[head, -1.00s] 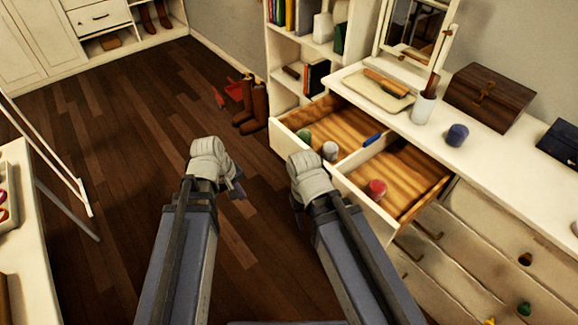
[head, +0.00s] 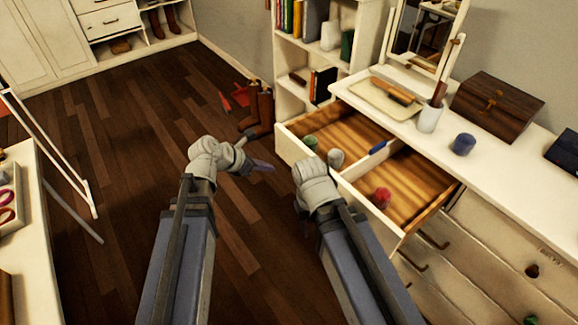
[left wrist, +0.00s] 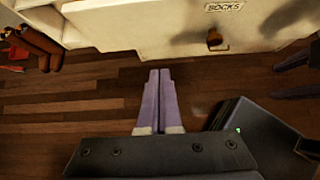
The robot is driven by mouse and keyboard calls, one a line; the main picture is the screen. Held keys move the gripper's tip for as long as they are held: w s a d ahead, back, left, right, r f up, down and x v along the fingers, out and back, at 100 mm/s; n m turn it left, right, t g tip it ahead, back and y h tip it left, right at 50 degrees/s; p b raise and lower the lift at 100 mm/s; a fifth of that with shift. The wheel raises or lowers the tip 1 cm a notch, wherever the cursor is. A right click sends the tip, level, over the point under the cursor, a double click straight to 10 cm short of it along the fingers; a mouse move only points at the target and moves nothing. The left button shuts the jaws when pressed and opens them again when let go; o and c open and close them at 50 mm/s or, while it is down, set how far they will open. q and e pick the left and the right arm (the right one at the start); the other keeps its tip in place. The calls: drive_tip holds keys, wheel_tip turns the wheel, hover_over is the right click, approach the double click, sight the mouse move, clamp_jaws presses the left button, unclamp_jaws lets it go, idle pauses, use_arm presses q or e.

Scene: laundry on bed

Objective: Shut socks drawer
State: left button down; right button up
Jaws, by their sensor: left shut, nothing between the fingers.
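The socks drawer (head: 296,152) stands pulled out of the white dresser, with wood-lined compartments showing. A green roll (head: 311,142), a pale roll (head: 335,157) and a red roll (head: 382,197) lie inside near its front. In the left wrist view, its front (left wrist: 150,28) bears a SOCKS label (left wrist: 224,6) above a knob (left wrist: 214,40). My left gripper (head: 268,167) is shut and empty, in front of the drawer's left end and apart from it; its fingers (left wrist: 159,78) point toward the front. My right gripper (head: 305,225) is close to the drawer front, its fingers mostly hidden behind its wrist.
The dresser top (head: 500,165) holds a tray, a brush cup, a blue jar (head: 464,144) and a wooden box (head: 497,105). Brown boots (head: 260,112) stand by the bookshelf (head: 292,85). A white table (head: 30,230) is at left.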

use_arm(q)
drive_tip(key=w+d+r+b+x, duration=0.1)
drive_tip(key=b+x, duration=0.5)
drive_tip(key=x, duration=0.6)
drive_tip(key=shift+w+d+r+b, duration=0.2)
drive_tip(key=shift+d+r+b, duration=0.1)
drive_tip(key=shift+d, duration=0.25)
